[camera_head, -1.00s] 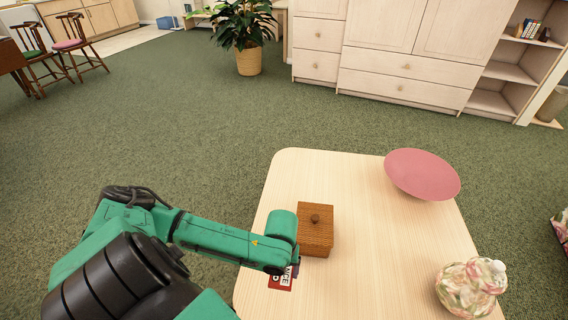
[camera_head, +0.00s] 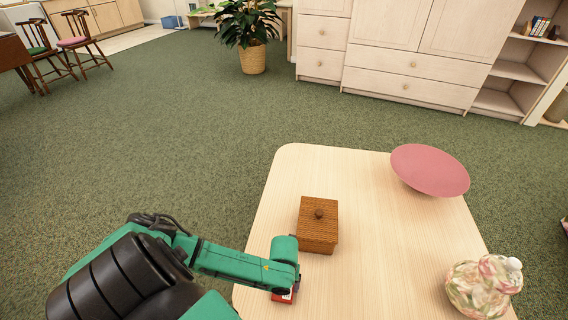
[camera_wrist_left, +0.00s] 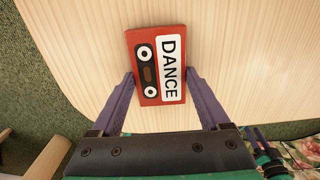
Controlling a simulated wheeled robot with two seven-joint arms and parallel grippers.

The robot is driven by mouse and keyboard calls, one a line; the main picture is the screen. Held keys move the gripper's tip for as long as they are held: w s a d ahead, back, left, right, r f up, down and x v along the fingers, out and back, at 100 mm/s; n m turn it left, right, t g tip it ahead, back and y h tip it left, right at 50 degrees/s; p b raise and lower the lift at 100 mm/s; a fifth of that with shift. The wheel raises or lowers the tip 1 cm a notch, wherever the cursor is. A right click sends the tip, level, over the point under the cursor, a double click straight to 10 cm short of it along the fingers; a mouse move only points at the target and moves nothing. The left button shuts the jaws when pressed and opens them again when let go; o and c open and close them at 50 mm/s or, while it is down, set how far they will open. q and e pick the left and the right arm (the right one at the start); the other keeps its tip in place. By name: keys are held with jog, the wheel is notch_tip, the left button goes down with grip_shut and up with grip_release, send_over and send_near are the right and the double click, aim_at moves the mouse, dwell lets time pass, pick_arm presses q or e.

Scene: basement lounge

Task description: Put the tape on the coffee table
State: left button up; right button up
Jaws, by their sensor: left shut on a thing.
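The tape is a red cassette (camera_wrist_left: 157,66) with a white DANCE label. Its edge (camera_head: 283,298) shows below the end of my left arm in the head view. My left gripper (camera_wrist_left: 161,78) is shut on the tape, with one purple finger at each side of it. The tape lies flat over the pale wooden coffee table (camera_head: 370,260), near its left side. I cannot tell whether it touches the tabletop. The table also fills much of the left wrist view (camera_wrist_left: 240,50).
A pink bowl (camera_head: 430,170) is at the far right corner, and a floral jar (camera_head: 484,287) at the near right. The middle of the tabletop is clear.

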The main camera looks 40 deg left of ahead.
pick_arm(q)
jog(key=o, duration=1.2)
jog(key=shift+o, duration=0.2)
jog(key=shift+r, duration=0.45)
notch_tip(320, 180, up, 6)
jog(key=p, duration=0.2)
jog(key=shift+r+p, duration=0.2)
jog(key=shift+p, duration=0.1)
notch_tip(320, 180, up, 5)
jog(key=shift+f+p, duration=0.1)
jog(key=shift+p, duration=0.5)
pick_arm(e)
jog(key=s+d, duration=0.1)
jog(key=s, duration=0.5)
jog(key=shift+r, duration=0.35)
pick_arm(q)
jog(key=shift+a, duration=0.1)
pick_arm(e)
jog(key=shift+s+d, duration=0.1)
